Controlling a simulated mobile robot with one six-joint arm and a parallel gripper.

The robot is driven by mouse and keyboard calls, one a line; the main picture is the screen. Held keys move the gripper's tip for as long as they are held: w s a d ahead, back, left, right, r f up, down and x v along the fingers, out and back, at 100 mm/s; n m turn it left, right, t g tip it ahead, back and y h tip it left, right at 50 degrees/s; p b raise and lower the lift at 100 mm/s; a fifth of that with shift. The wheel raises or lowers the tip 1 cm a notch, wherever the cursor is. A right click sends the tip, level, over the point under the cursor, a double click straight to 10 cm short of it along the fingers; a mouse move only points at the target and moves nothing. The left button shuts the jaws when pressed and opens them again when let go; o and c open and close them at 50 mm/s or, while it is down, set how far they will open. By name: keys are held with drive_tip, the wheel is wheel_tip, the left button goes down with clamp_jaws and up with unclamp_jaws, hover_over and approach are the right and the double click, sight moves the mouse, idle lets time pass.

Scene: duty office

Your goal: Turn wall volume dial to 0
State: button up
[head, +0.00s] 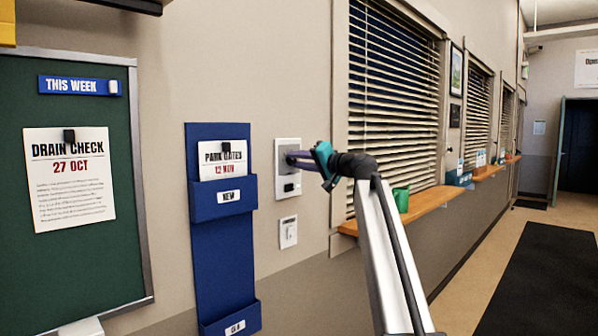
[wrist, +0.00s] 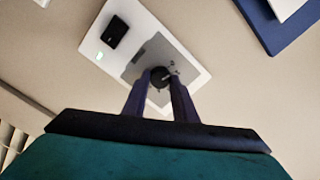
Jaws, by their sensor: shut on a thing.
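The wall volume dial (wrist: 160,76) is a small dark round knob on a grey plate within a white wall panel (head: 288,185). In the head view the panel is right of the blue letter holder, and my gripper mostly hides the knob. My gripper (wrist: 159,84) is shut on the dial, with one dark purple finger on each side of it in the wrist view. My gripper also shows in the head view (head: 293,157), reaching the panel from the right. A light mark shows on the knob, but I cannot read its setting.
A black switch (wrist: 115,32) and a small green light (wrist: 99,56) are on the same panel. A small white wall plate (head: 288,232) is below it. The blue letter holder (head: 223,260) is left, and a wooden sill (head: 420,208) with a green cup (head: 401,199) is right.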

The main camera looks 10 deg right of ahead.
drive_tip(key=shift+n+b, duration=1.55)
drive_tip(key=shift+n, duration=0.45)
drive_tip(key=o, duration=1)
drive_tip(key=shift+o, duration=0.2)
drive_tip(key=shift+s, duration=0.1)
drive_tip(key=v, duration=1.3)
drive_tip(key=shift+s+d+p, duration=0.2)
drive_tip(key=shift+d+p, duration=0.05)
drive_tip(key=shift+p, duration=0.05)
